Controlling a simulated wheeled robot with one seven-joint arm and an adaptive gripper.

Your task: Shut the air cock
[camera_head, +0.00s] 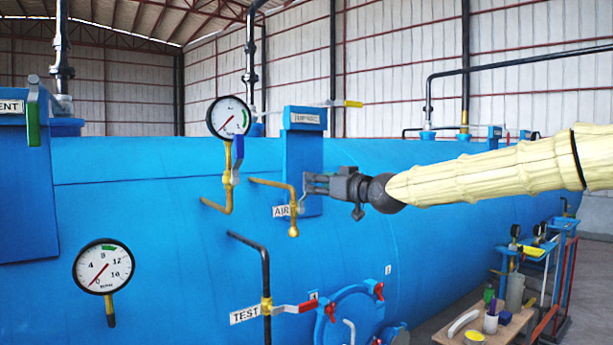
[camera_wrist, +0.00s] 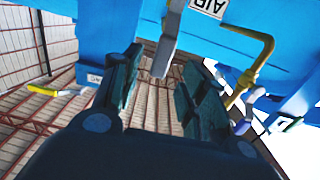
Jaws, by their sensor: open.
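The air cock (camera_head: 293,207) is on a yellow pipe that bends down from the blue vessel, next to a white AIR label (camera_head: 281,212). In the wrist view the AIR label (camera_wrist: 209,7) shows at the top. A grey lever (camera_wrist: 164,45) by a yellow fitting (camera_wrist: 173,14) reaches down toward the gap between my fingers. My gripper (camera_head: 309,184) is just right of the cock in the head view. In the wrist view my gripper (camera_wrist: 158,82) has its fingers apart, with nothing clamped. I cannot tell whether a finger touches the lever.
A pressure gauge (camera_head: 229,117) with a blue-handled cock (camera_head: 238,152) stands left of the air cock. Below are a red test cock lever (camera_head: 307,306) and a blue round door (camera_head: 352,315). A blue box (camera_head: 303,150) sits above. A small table (camera_head: 500,334) stands at lower right.

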